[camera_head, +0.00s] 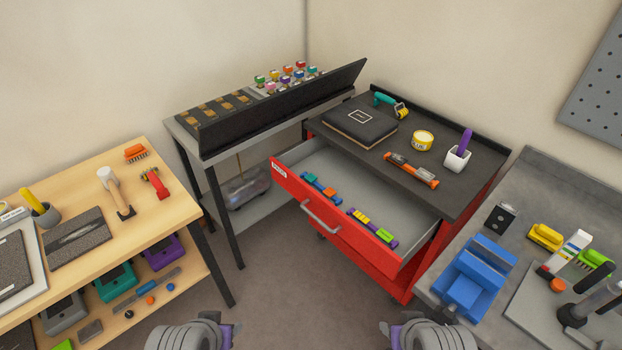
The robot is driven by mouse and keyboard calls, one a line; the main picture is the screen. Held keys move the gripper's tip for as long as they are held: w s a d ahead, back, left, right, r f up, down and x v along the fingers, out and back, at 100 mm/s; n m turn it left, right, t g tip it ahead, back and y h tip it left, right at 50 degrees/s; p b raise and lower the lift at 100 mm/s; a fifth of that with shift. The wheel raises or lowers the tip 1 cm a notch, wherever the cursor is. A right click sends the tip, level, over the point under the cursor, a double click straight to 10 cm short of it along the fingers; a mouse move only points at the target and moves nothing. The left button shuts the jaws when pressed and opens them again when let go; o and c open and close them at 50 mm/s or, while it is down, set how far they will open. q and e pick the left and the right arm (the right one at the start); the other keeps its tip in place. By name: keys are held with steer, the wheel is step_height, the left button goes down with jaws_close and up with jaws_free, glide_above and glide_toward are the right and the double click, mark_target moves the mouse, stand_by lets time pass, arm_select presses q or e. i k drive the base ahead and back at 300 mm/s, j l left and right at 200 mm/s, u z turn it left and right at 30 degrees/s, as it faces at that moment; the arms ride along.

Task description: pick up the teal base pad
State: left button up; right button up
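A teal pad-like block (117,283) with a dark inset lies on the lower shelf of the wooden bench at the left. It sits between a grey one (65,312) and a purple one (163,252) of similar shape. The bench top partly overhangs this row. My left gripper (230,334) is at the bottom edge, right of the shelf and apart from the teal block. My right gripper (387,332) is at the bottom edge, farther right. Only small parts of both grippers show, so their fingers cannot be made out.
The wooden bench top (160,205) overhangs the shelf, and a dark leg (213,262) stands at its right corner. A blue-handled tool (153,289) and small balls lie before the pads. A red cart's drawer (330,215) stands open. The central floor (270,285) is clear.

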mark_target(311, 178)
steer(key=i+j+u, duration=0.15)
steer(key=i+u, duration=0.2)
steer(key=i, duration=0.25)
steer(key=i+u, duration=0.3)
steer(key=i, duration=0.35)
